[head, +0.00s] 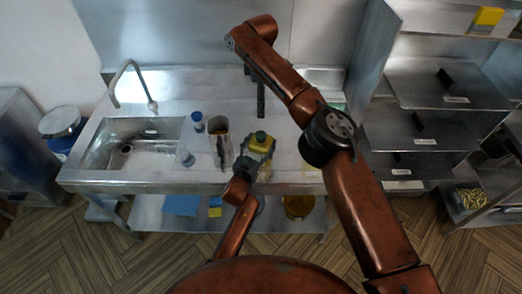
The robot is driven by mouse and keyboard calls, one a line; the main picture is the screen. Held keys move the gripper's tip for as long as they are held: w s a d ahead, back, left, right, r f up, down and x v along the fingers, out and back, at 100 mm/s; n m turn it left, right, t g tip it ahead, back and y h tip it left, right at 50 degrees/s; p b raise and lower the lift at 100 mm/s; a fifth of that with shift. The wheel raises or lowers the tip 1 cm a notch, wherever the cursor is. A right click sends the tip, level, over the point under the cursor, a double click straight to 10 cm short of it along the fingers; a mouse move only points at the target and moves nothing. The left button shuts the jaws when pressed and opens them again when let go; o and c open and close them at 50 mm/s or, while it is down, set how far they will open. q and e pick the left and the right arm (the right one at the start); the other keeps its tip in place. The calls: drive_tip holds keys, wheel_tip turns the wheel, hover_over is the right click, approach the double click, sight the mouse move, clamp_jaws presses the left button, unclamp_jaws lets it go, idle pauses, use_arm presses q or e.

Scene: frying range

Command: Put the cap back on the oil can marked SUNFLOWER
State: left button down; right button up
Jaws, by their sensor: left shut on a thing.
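A small can with a yellow-green top (261,136) stands on the steel counter, right of the middle. My left gripper (256,158) is at its near side and appears shut on it; the contact is partly hidden by the gripper. I cannot read any marking, nor tell whether the yellow-green top is a separate cap. My right arm reaches over the counter from the right. Its dark gripper (261,98) hangs behind the can, apart from it, and its jaws are too unclear to judge.
A shelf rack (420,131) with labelled trays stands at the right.

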idle(0.3)
use_arm(q)
drive_tip(key=shift+c, duration=1.8)
unclamp_jaws()
drive_tip(key=v, duration=1.2)
drive_tip(key=shift+f, duration=0.1)
